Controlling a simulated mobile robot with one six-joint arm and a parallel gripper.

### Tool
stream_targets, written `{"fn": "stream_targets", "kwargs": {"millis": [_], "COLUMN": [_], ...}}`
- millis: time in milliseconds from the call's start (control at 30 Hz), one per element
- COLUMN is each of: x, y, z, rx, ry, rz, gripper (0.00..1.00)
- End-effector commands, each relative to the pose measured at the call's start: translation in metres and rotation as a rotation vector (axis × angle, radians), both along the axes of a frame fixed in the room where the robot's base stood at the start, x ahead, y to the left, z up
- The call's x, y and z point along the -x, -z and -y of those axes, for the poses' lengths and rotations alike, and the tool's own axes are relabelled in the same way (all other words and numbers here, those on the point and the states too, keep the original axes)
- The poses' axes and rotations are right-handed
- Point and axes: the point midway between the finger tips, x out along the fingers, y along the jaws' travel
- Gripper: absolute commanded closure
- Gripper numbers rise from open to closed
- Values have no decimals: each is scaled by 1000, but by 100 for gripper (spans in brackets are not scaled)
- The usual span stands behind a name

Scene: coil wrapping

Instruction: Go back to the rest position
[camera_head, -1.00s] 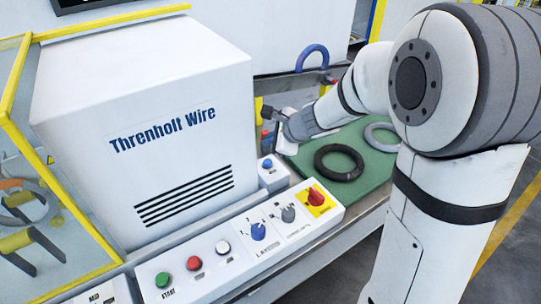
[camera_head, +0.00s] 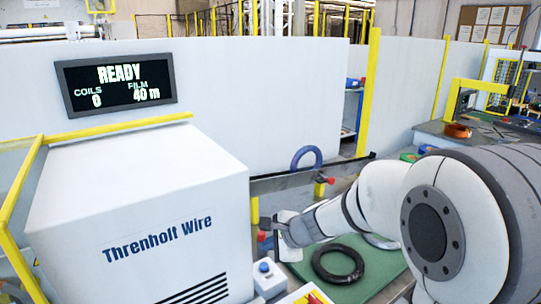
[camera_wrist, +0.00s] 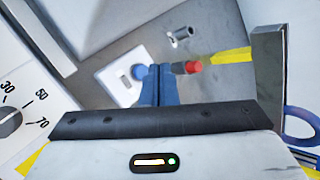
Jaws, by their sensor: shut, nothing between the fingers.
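My gripper shows in the wrist view (camera_wrist: 160,70) with its two blue fingers together and nothing between them. In the head view its end is near the right side of the white machine (camera_head: 140,210), and the fingers are small and partly hidden there. A white box with a blue button (camera_head: 265,272) stands below it; in the wrist view the blue button (camera_wrist: 138,72) shows just left of the fingertips. A red-tipped dark part (camera_wrist: 190,67) appears just right of the fingertips; I cannot tell whether they touch.
A blue ring (camera_head: 306,157) stands behind. The machine display (camera_head: 115,82) reads READY, coils 0, film 40 m. Yellow-framed guarding (camera_head: 22,190) is at left.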

Motion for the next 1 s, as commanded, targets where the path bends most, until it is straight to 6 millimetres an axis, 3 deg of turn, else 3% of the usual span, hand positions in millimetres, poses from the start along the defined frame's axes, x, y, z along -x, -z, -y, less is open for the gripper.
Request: {"fn": "stream_targets", "kwargs": {"millis": [33,200,400,500,700,1000], "x": [16,86,165,194,222,225], "y": [-16,-45,-60,-64,-67,-68], "z": [6,37,93,120,152,155], "rx": [53,320,662,800,950,962], "ry": [-81,-452,-858,-1009,-1166,-1180], "rz": [38,148,193,179,140,136], "gripper": [100,100,100,100,100,100]}}
